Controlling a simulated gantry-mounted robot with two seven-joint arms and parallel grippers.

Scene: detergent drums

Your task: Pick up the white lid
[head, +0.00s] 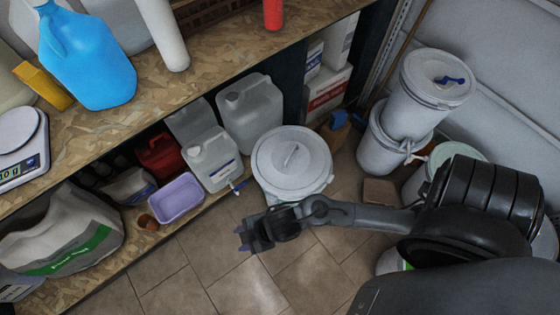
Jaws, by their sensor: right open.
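A white lid (276,157) with a raised handle sits on top of a white drum on the floor, in the middle of the head view. My right arm comes in from the right, and my right gripper (247,235) is just below and left of the lid in the picture. The gripper is open and holds nothing. My right wrist and forearm hide part of the drum beneath the lid. My left gripper does not show.
A wooden shelf (200,70) with a blue jug (85,58) and a scale (20,145) runs along the left. Jerrycans (212,160) and a purple tub (176,199) stand on the lower shelf. Stacked drums (428,82) stand at right. Tiled floor (215,275) is clear at the bottom.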

